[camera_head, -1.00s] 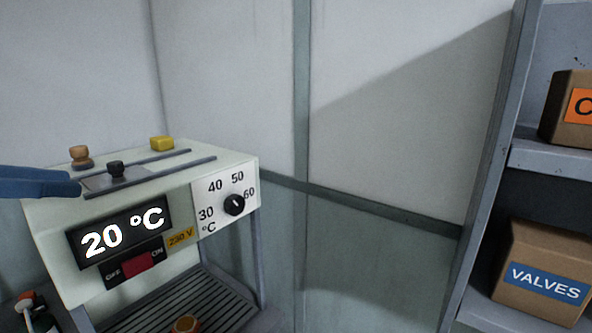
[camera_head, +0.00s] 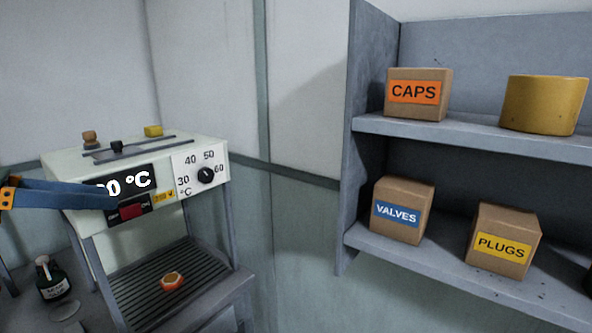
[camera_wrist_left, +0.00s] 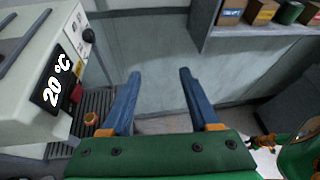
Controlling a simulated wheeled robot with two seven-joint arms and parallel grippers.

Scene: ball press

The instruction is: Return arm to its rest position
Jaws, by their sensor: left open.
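My left gripper (camera_head: 78,194) comes in from the left edge in the head view, in front of the white press machine (camera_head: 95,230). Its blue fingers cover part of the display. In the left wrist view the left gripper (camera_wrist_left: 158,78) has its two fingers spread with nothing between them. The press display reads 20 °C in that view. The dial (camera_head: 206,176) and the red switch (camera_head: 132,212) show on the machine's front. An orange ring-like piece (camera_head: 172,282) lies on the slatted rack below. My right gripper is not in the head view.
A grey shelf (camera_head: 460,136) at right holds boxes labelled CAPS (camera_head: 416,106), VALVES (camera_head: 410,190) and PLUGS (camera_head: 506,220), plus a yellow cylinder (camera_head: 544,104). Free room lies between machine and shelf.

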